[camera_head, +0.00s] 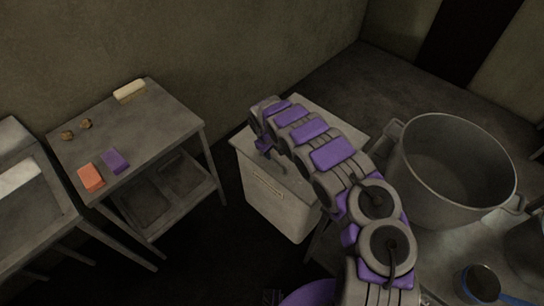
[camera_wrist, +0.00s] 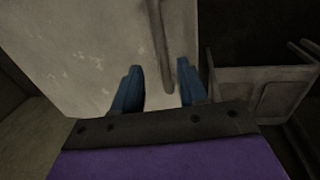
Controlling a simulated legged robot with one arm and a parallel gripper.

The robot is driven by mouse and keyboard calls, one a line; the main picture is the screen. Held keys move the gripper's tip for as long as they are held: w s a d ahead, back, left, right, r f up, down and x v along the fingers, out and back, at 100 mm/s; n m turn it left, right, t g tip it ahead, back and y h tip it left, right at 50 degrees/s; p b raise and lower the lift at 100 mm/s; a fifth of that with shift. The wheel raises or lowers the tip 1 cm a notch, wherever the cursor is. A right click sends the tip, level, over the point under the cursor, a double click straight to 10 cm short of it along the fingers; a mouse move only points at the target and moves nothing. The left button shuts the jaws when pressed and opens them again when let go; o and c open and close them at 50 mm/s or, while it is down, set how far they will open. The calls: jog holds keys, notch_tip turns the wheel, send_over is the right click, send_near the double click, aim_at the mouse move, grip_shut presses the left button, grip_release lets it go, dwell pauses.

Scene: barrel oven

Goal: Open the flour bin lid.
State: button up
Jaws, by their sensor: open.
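The flour bin (camera_head: 270,195) is a pale box with a small label on its front, standing on the floor in the middle of the head view. Its pale lid (camera_head: 318,112) lies flat on top and looks closed; my arm hides much of it. In the wrist view the lid (camera_wrist: 85,45) fills the upper left, with a grey bar-shaped handle (camera_wrist: 163,45) running down from the top edge. My gripper (camera_wrist: 160,88) is open, its blue fingers apart, with the handle's near end showing between them. Whether a finger touches the handle I cannot tell.
A metal table (camera_head: 165,115) stands left of the bin, with an orange block (camera_head: 90,177), a purple block (camera_head: 115,161) and a pale roll (camera_head: 129,91) on it. A large pot (camera_head: 450,190) stands on a surface at right. Open floor lies behind the bin.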

aim_at(272, 156)
jog(key=shift+w+a+f+b, duration=0.1)
jog(key=shift+f+b, duration=0.05)
jog(key=shift+f, duration=0.75)
jog(key=shift+w+a+f+b, duration=0.1)
jog(key=shift+f+b, duration=0.05)
jog(key=shift+f, duration=0.7)
jog(key=shift+d, duration=0.1)
jog(key=shift+d, duration=0.1)
jog(key=shift+c, duration=0.9)
grip_shut()
